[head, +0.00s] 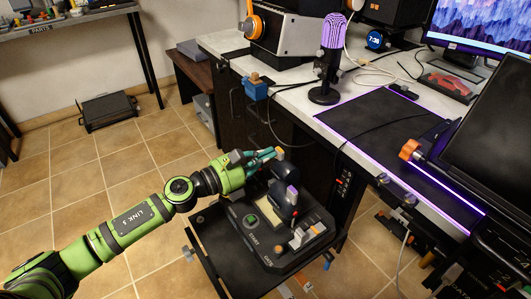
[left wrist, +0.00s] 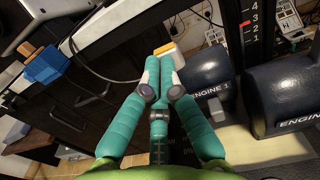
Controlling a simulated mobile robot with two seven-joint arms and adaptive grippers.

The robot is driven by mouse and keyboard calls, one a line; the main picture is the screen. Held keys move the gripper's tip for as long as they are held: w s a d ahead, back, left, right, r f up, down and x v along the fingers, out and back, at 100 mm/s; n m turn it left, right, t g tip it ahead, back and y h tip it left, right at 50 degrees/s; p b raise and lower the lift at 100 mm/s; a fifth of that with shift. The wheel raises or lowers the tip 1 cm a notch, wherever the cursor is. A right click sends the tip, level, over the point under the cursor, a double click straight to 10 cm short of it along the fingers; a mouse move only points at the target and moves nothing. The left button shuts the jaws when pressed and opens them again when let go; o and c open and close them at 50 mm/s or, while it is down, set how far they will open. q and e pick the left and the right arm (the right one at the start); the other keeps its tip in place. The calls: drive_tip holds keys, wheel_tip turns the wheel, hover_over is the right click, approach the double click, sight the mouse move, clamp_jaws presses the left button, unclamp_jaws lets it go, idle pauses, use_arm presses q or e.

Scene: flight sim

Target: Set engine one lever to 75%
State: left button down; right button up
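The throttle unit (head: 262,228) stands on a low black tray, with dark rounded drums on top. In the left wrist view the drum marked ENGINE 1 (left wrist: 206,76) is right of my fingers, and a second ENGINE drum (left wrist: 290,98) is farther right. A yellow-and-white lever knob (left wrist: 166,49) is at my left fingertips; it looks orange in the head view (head: 280,149). My left gripper (head: 268,154) has teal fingers with their tips together against or just behind this knob; the exact contact is hidden. The lever's shaft is mostly hidden. My right gripper is not in view.
A number scale (left wrist: 254,22) stands between the drums. A second lever grip (head: 292,192) and small orange-tipped switches (head: 279,249) are close by. A blue clamp (head: 255,87) sits on the desk edge (head: 288,92) behind.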

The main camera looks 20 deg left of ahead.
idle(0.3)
use_arm(q)
drive_tip(key=shift+w+d+r, duration=0.1)
drive_tip(key=shift+w+d, duration=0.3)
drive_tip(key=shift+w, duration=0.05)
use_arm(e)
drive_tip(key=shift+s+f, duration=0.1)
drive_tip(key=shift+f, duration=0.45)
